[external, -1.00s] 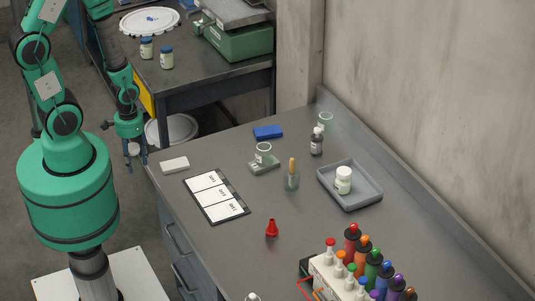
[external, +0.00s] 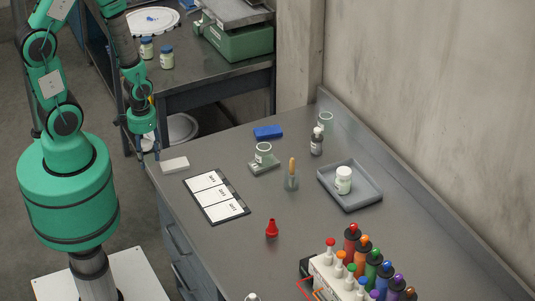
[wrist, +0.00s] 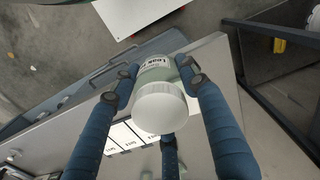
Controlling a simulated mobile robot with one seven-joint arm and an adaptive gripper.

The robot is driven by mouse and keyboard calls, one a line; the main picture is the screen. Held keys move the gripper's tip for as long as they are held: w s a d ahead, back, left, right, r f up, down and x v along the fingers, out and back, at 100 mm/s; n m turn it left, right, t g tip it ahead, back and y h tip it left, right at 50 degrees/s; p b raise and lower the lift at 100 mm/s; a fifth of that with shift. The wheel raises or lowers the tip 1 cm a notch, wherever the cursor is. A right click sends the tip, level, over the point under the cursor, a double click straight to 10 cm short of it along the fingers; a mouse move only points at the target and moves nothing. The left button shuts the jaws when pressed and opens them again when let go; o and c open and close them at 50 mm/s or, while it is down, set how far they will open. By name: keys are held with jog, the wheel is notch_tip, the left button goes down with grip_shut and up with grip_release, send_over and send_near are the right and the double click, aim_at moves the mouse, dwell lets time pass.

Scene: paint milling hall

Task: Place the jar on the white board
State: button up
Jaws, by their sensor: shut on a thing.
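My gripper (external: 149,155) has blue fingers and is shut on a jar (wrist: 160,108) with a white ribbed lid and a printed label, as the wrist view shows. In the external view the jar is mostly hidden by the fingers. The gripper is at the left edge of the grey bench, just left of a small flat white block (external: 174,164). A dark-edged board with three white labelled fields (external: 216,196) lies flat on the bench, right of and nearer the camera than the gripper. It also shows beneath the jar in the wrist view (wrist: 123,138).
A grey tray (external: 365,195) holds a white jar (external: 343,180). Another bench (external: 215,85) is behind.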

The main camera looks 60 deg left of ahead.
send_over(174, 163)
jog(key=shift+w+d+f, duration=0.1)
jog(key=shift+d+f, duration=0.05)
jog(key=shift+f, duration=0.35)
jog(key=shift+f+b, duration=0.4)
jog(key=shift+f, duration=1.35)
jog(key=shift+f, duration=0.1)
jog(key=o, duration=1.2)
jog(key=shift+c, duration=0.2)
notch_tip(174, 163, up, 12)
jog(key=p, duration=0.1)
jog(key=shift+p, duration=0.3)
